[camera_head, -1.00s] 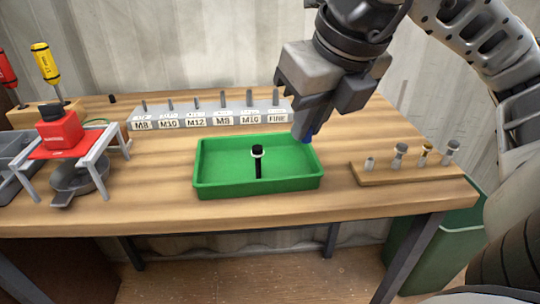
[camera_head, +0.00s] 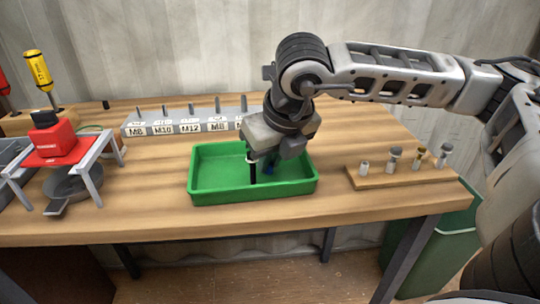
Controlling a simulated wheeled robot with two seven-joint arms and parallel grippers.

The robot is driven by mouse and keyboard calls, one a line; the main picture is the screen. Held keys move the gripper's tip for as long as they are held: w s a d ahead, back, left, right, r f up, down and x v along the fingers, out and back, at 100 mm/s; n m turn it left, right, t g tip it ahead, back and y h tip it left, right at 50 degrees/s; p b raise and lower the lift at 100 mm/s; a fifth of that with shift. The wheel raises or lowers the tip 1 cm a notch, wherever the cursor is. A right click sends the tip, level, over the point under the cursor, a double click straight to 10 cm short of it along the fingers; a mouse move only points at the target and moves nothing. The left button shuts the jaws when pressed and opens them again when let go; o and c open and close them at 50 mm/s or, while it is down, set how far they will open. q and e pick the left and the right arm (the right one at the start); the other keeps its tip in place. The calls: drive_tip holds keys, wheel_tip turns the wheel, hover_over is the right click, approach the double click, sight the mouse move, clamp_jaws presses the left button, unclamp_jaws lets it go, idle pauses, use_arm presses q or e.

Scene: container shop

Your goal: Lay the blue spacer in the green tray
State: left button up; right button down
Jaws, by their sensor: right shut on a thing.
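The green tray (camera_head: 210,198) stands in the middle of the bench, near its front. My right gripper (camera_head: 267,167) points down into the right half of the tray. It is shut on the blue spacer (camera_head: 270,169), of which only a small dark blue part shows below the fingers. I cannot tell whether the spacer touches the tray floor. My left gripper is not in view.
A grey labelled rack (camera_head: 175,127) with upright pins stands behind the tray. A wooden block (camera_head: 400,176) with several fittings is on the right. A red block on a stand (camera_head: 58,147) is on the left. The bench front is clear.

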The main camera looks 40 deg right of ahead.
drive_tip(key=shift+f+b, duration=0.3)
drive_tip(key=shift+b, duration=0.1)
drive_tip(key=c, duration=1.8)
unclamp_jaws()
drive_tip(key=shift+r, duration=0.15)
drive_tip(key=shift+o, duration=0.2)
drive_tip(key=shift+r+p, duration=0.2)
drive_tip(key=shift+p, duration=0.15)
drive_tip(key=shift+r, duration=0.3)
drive_tip(key=v, duration=1.1)
drive_tip(key=shift+s+r+p, duration=0.15)
drive_tip(key=shift+s+p, duration=0.1)
drive_tip(key=shift+p, duration=0.1)
